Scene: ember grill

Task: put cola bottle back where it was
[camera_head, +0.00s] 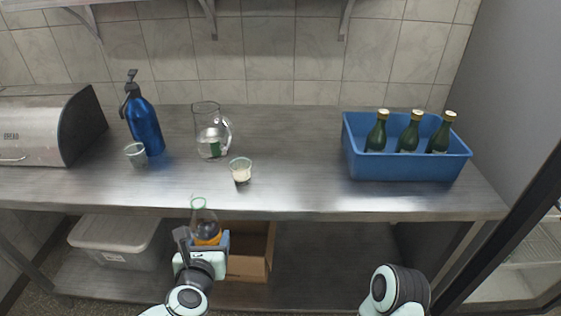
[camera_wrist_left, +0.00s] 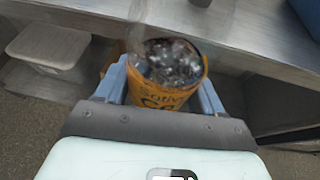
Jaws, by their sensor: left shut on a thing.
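My left gripper (camera_head: 203,243) is shut on a clear bottle with an orange label (camera_head: 206,230). The bottle is roughly upright in front of the counter's front edge, and its pale green-rimmed mouth overlaps that edge in the head view. In the left wrist view the orange-labelled bottle (camera_wrist_left: 168,96) sits between the two blue fingers of my left gripper (camera_wrist_left: 163,88). Part of its label is readable, but I cannot read a full name. My right arm shows at the lower right of the head view, but its gripper is out of frame.
The steel counter (camera_head: 290,135) holds a bread box (camera_head: 40,125), blue pump bottle (camera_head: 144,122), glass jug (camera_head: 209,135), two small glasses (camera_head: 241,172) and a blue crate (camera_head: 405,168) with three green bottles (camera_head: 408,135). Below are a lidded bin (camera_head: 115,240) and cardboard box (camera_head: 252,262). The counter's middle is clear.

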